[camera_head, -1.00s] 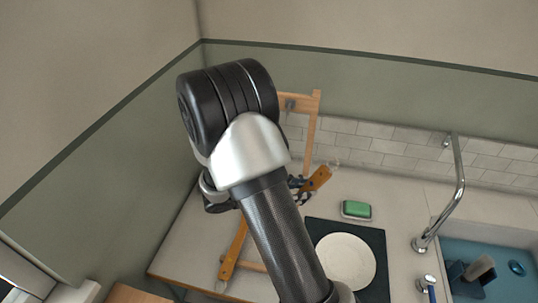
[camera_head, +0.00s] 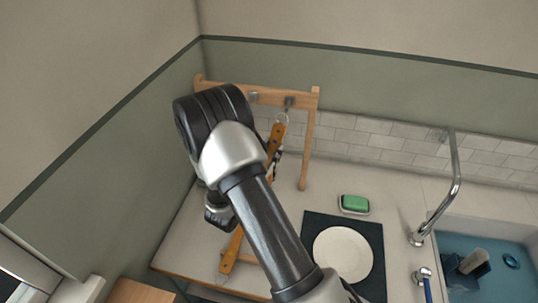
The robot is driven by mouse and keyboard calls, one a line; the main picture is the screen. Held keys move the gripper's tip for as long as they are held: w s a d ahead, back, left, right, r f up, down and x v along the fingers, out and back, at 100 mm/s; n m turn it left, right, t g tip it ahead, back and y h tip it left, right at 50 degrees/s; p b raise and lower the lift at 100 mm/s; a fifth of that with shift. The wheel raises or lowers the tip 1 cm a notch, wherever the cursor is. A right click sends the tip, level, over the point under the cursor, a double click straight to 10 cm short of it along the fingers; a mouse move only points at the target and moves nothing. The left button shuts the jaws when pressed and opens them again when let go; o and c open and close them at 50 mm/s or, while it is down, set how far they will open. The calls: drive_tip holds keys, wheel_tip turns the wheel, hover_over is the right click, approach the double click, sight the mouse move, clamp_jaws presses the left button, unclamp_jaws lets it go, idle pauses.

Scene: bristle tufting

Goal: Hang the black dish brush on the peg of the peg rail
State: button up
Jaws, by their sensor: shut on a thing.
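The wooden peg rail (camera_head: 220,87) stands at the back of the counter, with grey pegs on its crossbar; the right peg (camera_head: 289,101) is in plain view. My gripper (camera_head: 277,157), mostly hidden behind my own arm, is shut on a brush, taken as the black dish brush (camera_head: 276,137). Its orange-brown wooden handle points up, slightly tilted, with a pale ring at its top. The ring appears just below and left of the right peg. I cannot tell whether it touches or encircles the peg. The brush head is hidden.
Another wooden handle (camera_head: 232,250) lies on the counter at the front left. A white plate (camera_head: 342,254) rests on a dark mat (camera_head: 317,223). A green sponge (camera_head: 354,203) sits in a dish behind it. The tap (camera_head: 455,185) and blue sink (camera_head: 505,255) are at right.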

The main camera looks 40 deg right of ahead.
drive_tip(key=w+d+f+b, duration=0.1)
drive_tip(key=w+d, duration=0.4)
drive_tip(key=shift+d+f, duration=0.2)
drive_tip(key=shift+d, duration=0.2)
idle(0.4)
idle(0.5)
drive_tip(key=o, duration=1.3)
drive_tip(key=shift+c, duration=0.2)
drive_tip(key=shift+a, duration=0.1)
drive_tip(key=v, duration=0.7)
drive_tip(key=shift+b, duration=0.45)
idle(0.8)
